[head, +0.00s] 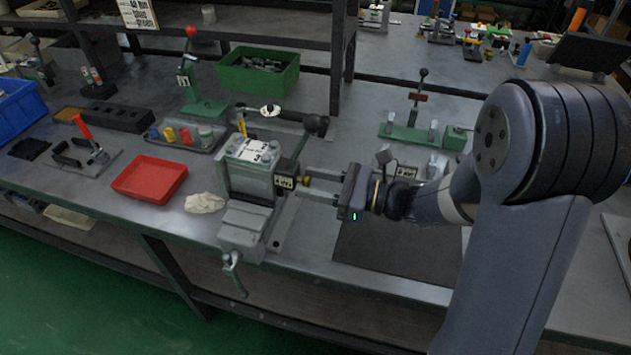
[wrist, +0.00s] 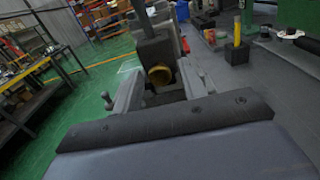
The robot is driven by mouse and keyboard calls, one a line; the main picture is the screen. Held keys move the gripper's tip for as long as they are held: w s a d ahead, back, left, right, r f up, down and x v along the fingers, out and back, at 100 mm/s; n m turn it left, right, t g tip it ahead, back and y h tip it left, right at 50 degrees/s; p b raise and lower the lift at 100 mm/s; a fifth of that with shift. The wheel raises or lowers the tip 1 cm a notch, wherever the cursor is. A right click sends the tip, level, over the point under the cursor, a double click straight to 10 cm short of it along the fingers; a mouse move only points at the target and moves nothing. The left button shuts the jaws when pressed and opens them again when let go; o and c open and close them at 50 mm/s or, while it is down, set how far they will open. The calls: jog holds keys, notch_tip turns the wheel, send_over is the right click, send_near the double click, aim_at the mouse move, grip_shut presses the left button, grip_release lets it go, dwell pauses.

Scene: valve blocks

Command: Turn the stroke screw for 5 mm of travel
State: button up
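The valve block (head: 248,180) is clamped upright in a grey bench vise (head: 243,220), with a white label on top. A dark unit with a small label (head: 284,182) is on its right side. A brass knob, which looks like the stroke screw (head: 306,181), sticks out of this unit toward my gripper. It also shows as a round brass end in the wrist view (wrist: 159,75). My gripper (head: 302,179) is open, pointing left at the knob. In the wrist view its two fingers stand apart with the knob between them and visible gaps. I cannot tell if the tips reach past it.
A red tray (head: 150,179) and a crumpled cloth (head: 205,203) lie left of the vise. A green bin (head: 257,76) stands behind. A dark mat (head: 395,252) lies below my gripper.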

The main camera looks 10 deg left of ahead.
grip_shut()
jog(key=shift+f+n+b, duration=0.15)
jog(key=shift+n+b, duration=0.15)
jog(key=shift+b, duration=0.3)
jog(key=n+t+b, duration=0.1)
jog(key=n+b, duration=1.5)
jog(key=b, duration=0.8)
jog(key=shift+n, duration=0.3)
jog(key=shift+o, duration=0.8)
grip_release()
jog(key=shift+d, duration=0.1)
